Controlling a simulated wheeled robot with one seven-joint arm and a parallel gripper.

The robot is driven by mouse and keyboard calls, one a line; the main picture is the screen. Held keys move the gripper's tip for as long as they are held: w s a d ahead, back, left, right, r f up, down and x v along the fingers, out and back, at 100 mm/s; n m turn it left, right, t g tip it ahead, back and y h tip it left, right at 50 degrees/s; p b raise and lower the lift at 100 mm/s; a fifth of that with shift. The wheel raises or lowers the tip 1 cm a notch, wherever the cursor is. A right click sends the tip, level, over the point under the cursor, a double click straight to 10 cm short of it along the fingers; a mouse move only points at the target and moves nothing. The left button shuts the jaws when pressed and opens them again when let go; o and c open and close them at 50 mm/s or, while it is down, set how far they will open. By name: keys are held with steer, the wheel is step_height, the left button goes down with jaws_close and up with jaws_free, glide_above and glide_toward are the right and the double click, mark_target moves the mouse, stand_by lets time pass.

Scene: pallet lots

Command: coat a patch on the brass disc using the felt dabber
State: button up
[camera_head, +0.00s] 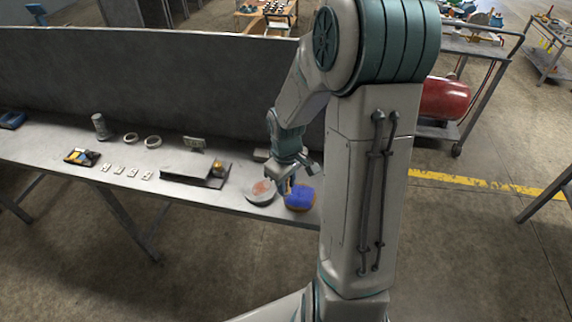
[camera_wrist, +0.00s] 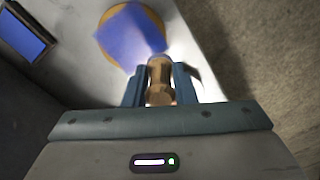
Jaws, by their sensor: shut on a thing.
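The brass disc (camera_head: 300,208) lies near the right end of the bench. A blue patch covers much of its top; the disc's yellow rim (camera_wrist: 107,17) shows around the blue in the wrist view. My gripper (camera_wrist: 160,88) is shut on the tan, rounded handle of the felt dabber (camera_wrist: 160,75). The dabber's far end is pale and sits beside the near edge of the blue patch; I cannot tell whether it touches. In the head view my gripper (camera_head: 286,184) is just left of the disc, and the dabber is hard to make out.
A round pale dish (camera_head: 261,196) with a reddish top sits left of the disc. Further left are a dark plate (camera_head: 190,177), small white tiles (camera_head: 125,171), two pale rings (camera_head: 152,142) and a grey cylinder (camera_head: 101,127). A grey panel (camera_head: 150,85) stands behind the bench.

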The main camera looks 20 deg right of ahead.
steer(key=shift+w+r+p, duration=0.1)
steer(key=shift+r+p, duration=1.65)
steer(key=shift+r, duration=0.7)
